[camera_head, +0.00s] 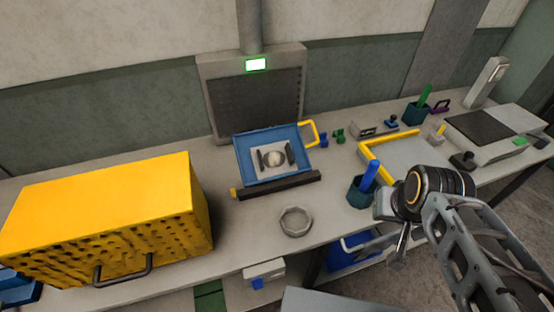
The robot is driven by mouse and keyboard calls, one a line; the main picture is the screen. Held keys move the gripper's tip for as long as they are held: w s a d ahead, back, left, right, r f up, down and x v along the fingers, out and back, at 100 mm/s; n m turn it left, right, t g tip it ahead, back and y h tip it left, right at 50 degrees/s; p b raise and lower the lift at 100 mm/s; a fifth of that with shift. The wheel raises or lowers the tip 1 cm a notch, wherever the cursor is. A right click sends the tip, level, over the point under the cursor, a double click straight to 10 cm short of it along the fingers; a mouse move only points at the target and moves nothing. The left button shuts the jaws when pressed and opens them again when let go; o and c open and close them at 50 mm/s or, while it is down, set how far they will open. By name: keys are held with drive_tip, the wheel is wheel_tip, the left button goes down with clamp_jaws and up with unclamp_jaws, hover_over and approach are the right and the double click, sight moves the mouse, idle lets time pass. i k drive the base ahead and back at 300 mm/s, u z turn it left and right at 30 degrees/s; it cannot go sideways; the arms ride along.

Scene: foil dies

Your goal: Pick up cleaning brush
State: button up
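I cannot tell for sure which thing is the cleaning brush. A blue handle (369,173) stands upright in a dark teal cup (358,195) on the bench, and its lower end is hidden inside the cup. A green handle (424,96) stands in a second teal cup (415,115) farther back. My gripper (398,243) is at the end of my arm at the right, in front of the bench and below and right of the blue handle's cup. Its fingers are small and partly hidden, so their opening is unclear.
A yellow perforated box (105,215) with a black handle fills the bench's left. A blue tray (240,160) stands at the middle back, with a dark bar (280,186) before it and a grey ring (295,221) nearer. A yellow corner frame (372,160) lies behind the near cup.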

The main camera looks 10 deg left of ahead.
sight(374, 164)
drive_tip(key=z, duration=0.05)
drive_tip(key=k, duration=0.5)
drive_tip(key=z, duration=1.45)
drive_tip(key=i, duration=1.15)
drive_tip(key=u, duration=2.9)
